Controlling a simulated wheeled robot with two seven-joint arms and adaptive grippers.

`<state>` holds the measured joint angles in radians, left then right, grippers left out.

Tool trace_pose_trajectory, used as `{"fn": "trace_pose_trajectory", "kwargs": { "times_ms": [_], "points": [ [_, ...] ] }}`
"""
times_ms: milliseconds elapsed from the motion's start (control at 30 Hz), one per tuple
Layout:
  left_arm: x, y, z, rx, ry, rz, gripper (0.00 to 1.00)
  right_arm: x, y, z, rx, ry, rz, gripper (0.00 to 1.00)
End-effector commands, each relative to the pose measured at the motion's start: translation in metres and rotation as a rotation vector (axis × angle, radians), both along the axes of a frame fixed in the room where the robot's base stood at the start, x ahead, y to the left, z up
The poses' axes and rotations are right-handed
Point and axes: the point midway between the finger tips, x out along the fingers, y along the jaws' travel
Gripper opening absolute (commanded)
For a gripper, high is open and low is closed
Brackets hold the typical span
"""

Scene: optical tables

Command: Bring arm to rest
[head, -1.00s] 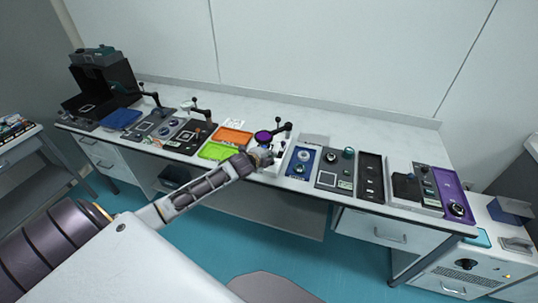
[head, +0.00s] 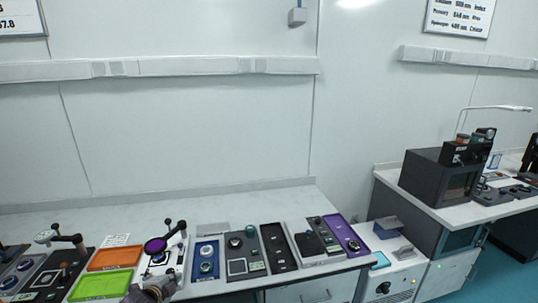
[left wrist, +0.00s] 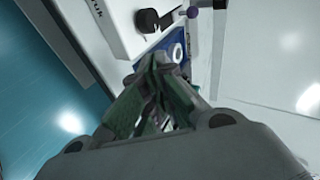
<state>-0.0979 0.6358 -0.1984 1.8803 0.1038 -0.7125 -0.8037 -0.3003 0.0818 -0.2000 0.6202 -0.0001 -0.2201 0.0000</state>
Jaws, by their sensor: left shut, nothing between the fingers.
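My left gripper (head: 155,290) shows at the bottom edge of the head view, in front of the table near a stand with a purple disc (head: 155,246). Most of my left arm is cut off below the picture. In the left wrist view the fingers (left wrist: 160,62) are together with nothing between them. Beyond their tips lies a blue tray with a white ring (left wrist: 178,53). My right gripper is in neither view.
The long table (head: 240,200) holds an orange tray (head: 116,257), a green tray (head: 100,284), a blue panel (head: 206,258) and a purple tray (head: 345,235). A white cabinet (head: 395,262) stands right of it. A second table (head: 450,211) bears a dark box (head: 437,180).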

Motion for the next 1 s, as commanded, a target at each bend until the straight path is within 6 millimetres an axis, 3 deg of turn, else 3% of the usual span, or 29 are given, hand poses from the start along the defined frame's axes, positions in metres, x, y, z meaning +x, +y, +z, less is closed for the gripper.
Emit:
{"fn": "trace_pose_trajectory", "kwargs": {
  "times_ms": [200,500,733,1000],
  "points": [
    [-0.06,-0.05,-0.023,-0.212,0.138,0.149,0.0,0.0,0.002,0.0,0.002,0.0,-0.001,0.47],
    [-0.148,-0.097,-0.032,-0.476,0.328,0.421,0.0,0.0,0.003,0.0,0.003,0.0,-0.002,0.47],
    [-0.211,-0.116,-0.025,-0.631,0.454,0.645,0.0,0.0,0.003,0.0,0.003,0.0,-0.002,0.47],
    [-0.251,-0.124,-0.017,-0.717,0.528,0.803,0.0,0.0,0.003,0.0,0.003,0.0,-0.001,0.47]
  ]
}}
